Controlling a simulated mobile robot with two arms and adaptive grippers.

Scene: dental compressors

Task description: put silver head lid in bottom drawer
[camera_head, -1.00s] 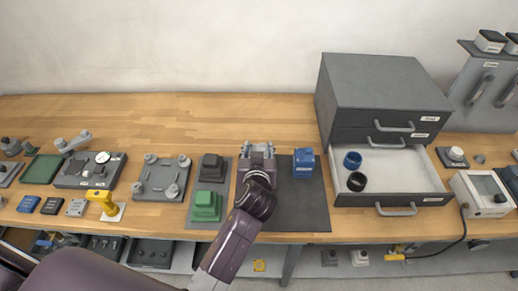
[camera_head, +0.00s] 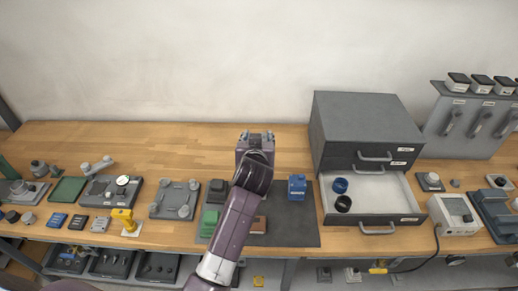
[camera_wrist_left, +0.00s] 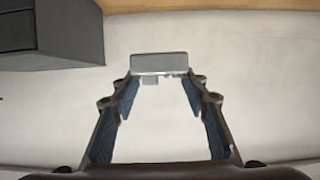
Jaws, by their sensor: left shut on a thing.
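My left gripper (camera_head: 256,137) is in the middle of the head view, in front of the bench's back part. It is shut on a small silver-grey block-like piece, the silver head lid (camera_wrist_left: 158,65), which sits across its fingertips in the left wrist view. The lid is mostly hidden by the gripper in the head view. The bottom drawer (camera_head: 376,219) of the grey cabinet (camera_head: 365,120) is pulled open, to the right of my gripper. A blue cup (camera_head: 340,185) and a black cup (camera_head: 343,204) stand in its left part. My right gripper is not in view.
The drawer's right part is bare. A white device (camera_head: 453,214) stands right of the drawer.

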